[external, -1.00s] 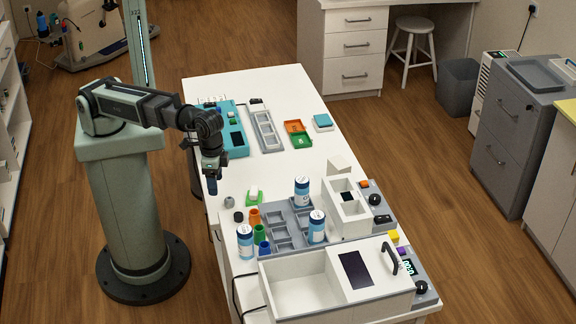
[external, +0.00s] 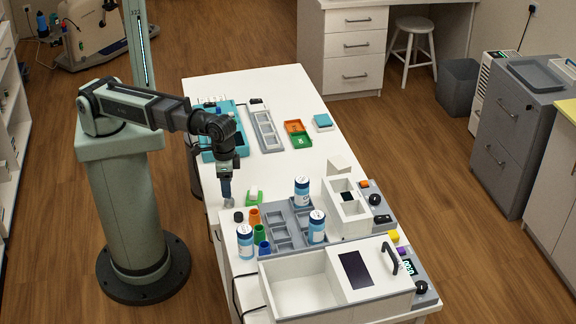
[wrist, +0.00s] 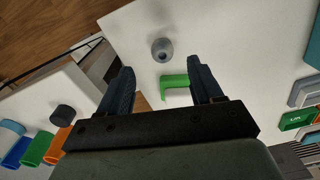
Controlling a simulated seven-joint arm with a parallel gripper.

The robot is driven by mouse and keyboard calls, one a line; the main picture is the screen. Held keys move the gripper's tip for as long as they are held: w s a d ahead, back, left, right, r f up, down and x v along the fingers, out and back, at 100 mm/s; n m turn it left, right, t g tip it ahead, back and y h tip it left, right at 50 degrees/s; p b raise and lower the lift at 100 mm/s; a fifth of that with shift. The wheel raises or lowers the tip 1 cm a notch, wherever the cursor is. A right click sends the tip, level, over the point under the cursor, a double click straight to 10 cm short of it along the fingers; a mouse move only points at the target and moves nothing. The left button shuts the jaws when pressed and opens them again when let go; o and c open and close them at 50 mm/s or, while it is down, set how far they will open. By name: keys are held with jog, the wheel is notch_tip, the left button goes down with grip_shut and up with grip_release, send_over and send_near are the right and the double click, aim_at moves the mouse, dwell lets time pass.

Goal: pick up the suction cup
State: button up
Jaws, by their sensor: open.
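A small grey round piece with a dark hole in its top, which looks like the suction cup (wrist: 162,49), stands on the white table. In the external view the grey suction cup (external: 228,203) is just below my fingertips and partly hidden by them. My gripper (external: 226,194) points down over the table's left edge. In the wrist view my gripper (wrist: 160,68) is open and empty, with its two dark fingers apart. The cup appears just beyond the fingertips, roughly centred between them. I cannot tell the exact height gap.
A green holder (external: 254,198) stands just right of the cup. A black cap (external: 238,216), coloured cups (external: 260,233) and blue-white bottles (external: 245,240) stand nearby in front. A grey tray (external: 283,222) lies to the right. The table behind the cup is bare.

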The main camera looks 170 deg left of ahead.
aim_at(229, 202)
jog(key=shift+s+a+f, duration=0.1)
jog(key=shift+f, duration=1.35)
jog(key=shift+a+f, duration=0.1)
jog(key=shift+f, duration=1.35)
jog(key=c, duration=1.1)
jog(key=shift+r, duration=0.1)
